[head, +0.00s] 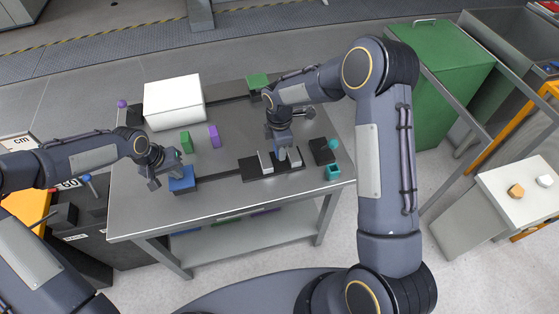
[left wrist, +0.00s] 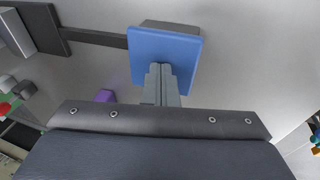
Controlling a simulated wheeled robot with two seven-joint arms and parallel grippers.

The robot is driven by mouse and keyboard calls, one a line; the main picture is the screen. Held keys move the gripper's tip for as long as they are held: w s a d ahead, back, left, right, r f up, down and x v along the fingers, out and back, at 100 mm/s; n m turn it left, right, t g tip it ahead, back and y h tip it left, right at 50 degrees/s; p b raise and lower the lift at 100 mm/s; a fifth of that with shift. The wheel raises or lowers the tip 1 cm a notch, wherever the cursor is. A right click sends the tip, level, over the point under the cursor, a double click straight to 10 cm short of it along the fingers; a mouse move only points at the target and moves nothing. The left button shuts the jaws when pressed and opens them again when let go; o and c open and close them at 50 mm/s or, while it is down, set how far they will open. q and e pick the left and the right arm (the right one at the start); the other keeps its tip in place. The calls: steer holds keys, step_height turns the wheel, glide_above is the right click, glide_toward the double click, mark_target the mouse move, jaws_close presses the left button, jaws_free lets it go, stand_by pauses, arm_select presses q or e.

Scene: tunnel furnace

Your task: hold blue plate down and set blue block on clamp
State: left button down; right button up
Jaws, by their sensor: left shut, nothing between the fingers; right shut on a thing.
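The blue plate (head: 183,184) lies at the front left of the table, on the end of a dark strip. My left gripper (head: 167,178) is shut and empty at the plate's left side. In the left wrist view the closed fingers (left wrist: 160,72) overlap the blue plate (left wrist: 165,46); whether they press on it I cannot tell. The clamp (head: 265,161), with upright grey jaws on a black base, stands at the front middle. My right gripper (head: 283,147) is shut, pointing down at the clamp. The blue block (head: 283,138) in it is mostly hidden; contact with the clamp is unclear.
A white box (head: 174,102), a green block (head: 186,141) and a purple block (head: 214,136) lie behind the plate. A black block (head: 321,151) and a teal piece (head: 333,172) stand right of the clamp. The front strip of the table is clear.

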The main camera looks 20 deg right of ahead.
steer(key=shift+f, duration=2.25)
arm_select(q)
steer(key=shift+f, duration=0.1)
arm_select(e)
steer(key=o, duration=1.1)
steer(key=shift+r, duration=0.1)
steer(key=shift+r, duration=7.45)
arm_select(q)
step_height(320, 180, up, 9)
steer(key=p, duration=0.5)
arm_select(e)
steer(key=shift+r, duration=2.6)
